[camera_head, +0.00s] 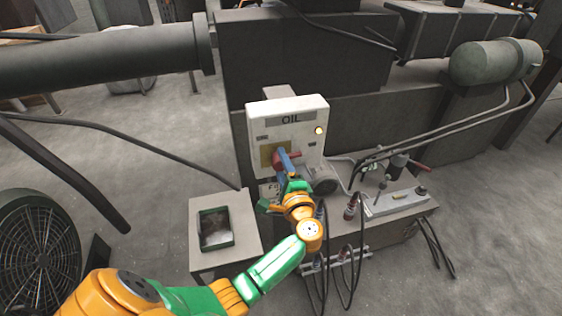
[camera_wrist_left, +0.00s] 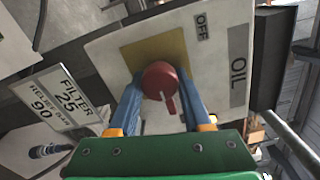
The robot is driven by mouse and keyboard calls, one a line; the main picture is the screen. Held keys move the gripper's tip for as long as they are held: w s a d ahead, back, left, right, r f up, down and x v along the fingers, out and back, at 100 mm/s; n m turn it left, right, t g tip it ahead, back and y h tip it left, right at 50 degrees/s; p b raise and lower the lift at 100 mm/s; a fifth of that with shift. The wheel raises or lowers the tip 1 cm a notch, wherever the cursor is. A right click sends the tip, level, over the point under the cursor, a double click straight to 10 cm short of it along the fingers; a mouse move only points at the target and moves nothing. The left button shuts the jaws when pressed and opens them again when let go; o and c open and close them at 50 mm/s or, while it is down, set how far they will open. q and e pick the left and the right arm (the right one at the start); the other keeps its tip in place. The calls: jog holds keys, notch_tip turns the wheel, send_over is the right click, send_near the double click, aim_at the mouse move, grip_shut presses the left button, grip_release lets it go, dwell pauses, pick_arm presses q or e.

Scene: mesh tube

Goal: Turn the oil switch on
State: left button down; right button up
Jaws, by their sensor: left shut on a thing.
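The oil switch is a red knob (camera_wrist_left: 160,82) on a yellow plate (camera_wrist_left: 150,55), set in a white box (camera_head: 310,109) marked OIL. The knob also shows in the head view (camera_head: 291,158), partly covered by my gripper. My left gripper (camera_wrist_left: 157,92) has its two blue fingers on either side of the knob and is shut on it. It also shows in the head view (camera_head: 284,164). The word OFF (camera_wrist_left: 201,27) is beside the plate in the wrist view. A small light (camera_head: 319,131) glows at the box's upper right. My right gripper is in neither view.
A grey stand with an open-topped tray (camera_head: 233,243) is left of my arm. A low bench with a metal plate and cables (camera_head: 395,203) is to the right. A fan (camera_head: 40,245) is at the lower left. A FILTER 25 sign (camera_wrist_left: 62,97) is near the box.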

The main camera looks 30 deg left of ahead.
aim_at(282, 167)
pick_arm(q)
jog(key=shift+f, duration=0.1)
dwell(0.4)
jog(key=shift+c, duration=1.7)
grip_release()
jog(key=b+v, duration=0.1)
jog(key=v, duration=0.6)
jog(key=shift+b, duration=0.3)
